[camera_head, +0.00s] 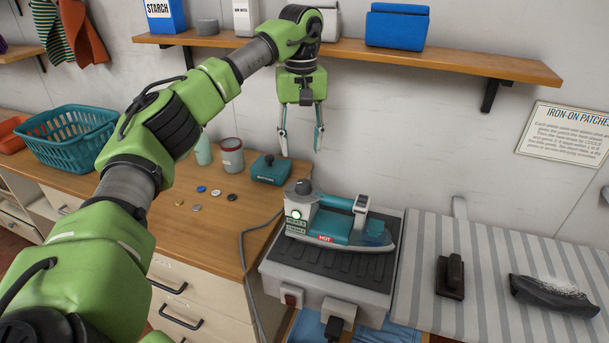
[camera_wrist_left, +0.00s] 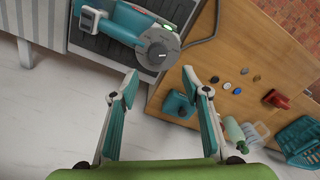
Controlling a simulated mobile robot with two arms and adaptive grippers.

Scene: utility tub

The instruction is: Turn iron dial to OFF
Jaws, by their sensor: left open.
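The teal and white iron (camera_head: 340,222) rests on a dark ribbed plate on the grey stand (camera_head: 280,272). A red HOT label and a lit green light show on its side. Its dark round dial (camera_head: 303,187) sits at its left end; in the left wrist view the round dial (camera_wrist_left: 158,52) shows at the iron's end, its setting too small to read. My left gripper (camera_head: 301,140) is open and empty, pointing down, above and behind the dial and apart from it. In the left wrist view its fingers (camera_wrist_left: 157,82) are spread. My right gripper is not in view.
A teal box (camera_head: 270,169) and several buttons (camera_head: 216,192) lie on the wooden counter (camera_head: 180,240). A shelf (camera_head: 400,53) runs above. A striped board (camera_head: 430,255) with a dark brush (camera_head: 450,276) is on the right. A cord hangs left of the stand.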

